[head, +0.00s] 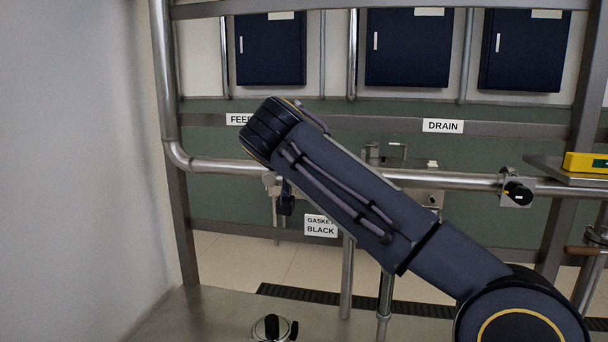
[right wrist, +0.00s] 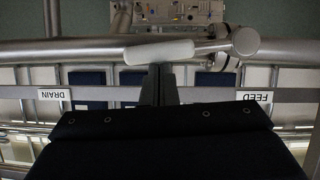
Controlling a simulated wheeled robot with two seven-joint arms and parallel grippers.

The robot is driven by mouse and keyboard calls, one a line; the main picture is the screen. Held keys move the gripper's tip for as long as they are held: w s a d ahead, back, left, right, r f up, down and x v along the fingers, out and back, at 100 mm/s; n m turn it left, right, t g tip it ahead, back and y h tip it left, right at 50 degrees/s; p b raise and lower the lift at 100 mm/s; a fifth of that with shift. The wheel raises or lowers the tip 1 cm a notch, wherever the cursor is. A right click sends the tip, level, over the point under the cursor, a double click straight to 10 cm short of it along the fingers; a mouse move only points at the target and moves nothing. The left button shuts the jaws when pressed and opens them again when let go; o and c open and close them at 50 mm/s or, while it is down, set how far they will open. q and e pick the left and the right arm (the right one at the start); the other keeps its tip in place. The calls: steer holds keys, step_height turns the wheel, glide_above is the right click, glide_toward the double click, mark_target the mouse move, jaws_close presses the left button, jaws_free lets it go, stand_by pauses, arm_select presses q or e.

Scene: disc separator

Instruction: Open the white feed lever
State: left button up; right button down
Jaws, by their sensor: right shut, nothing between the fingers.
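The white feed lever (right wrist: 158,51) shows in the right wrist view, whose picture is upside down. Its white grip lies nearly level, along the steel pipe (right wrist: 60,50), and a metal stem runs right to a round hub (right wrist: 245,41). My right gripper (right wrist: 160,68) is shut and empty, its fingertips right at the lever's grip; I cannot tell whether they touch. In the head view my right arm crosses the middle and hides the lever. The FEED label (head: 237,119) is partly covered by that arm. My left gripper is not in view.
A DRAIN label (head: 443,126) and a black-handled valve (head: 517,192) on the pipe are to the right. A yellow item (head: 590,162) lies on a shelf at far right. A steel table (head: 185,315) with a small clamp fitting (head: 272,328) is below. A bare wall stands left.

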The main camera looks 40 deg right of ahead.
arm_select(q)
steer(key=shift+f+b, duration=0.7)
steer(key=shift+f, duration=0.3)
arm_select(e)
steer(key=shift+s+d+f+m+t, duration=0.15)
steer(key=shift+f+m+t, duration=0.2)
steer(key=shift+f, duration=0.2)
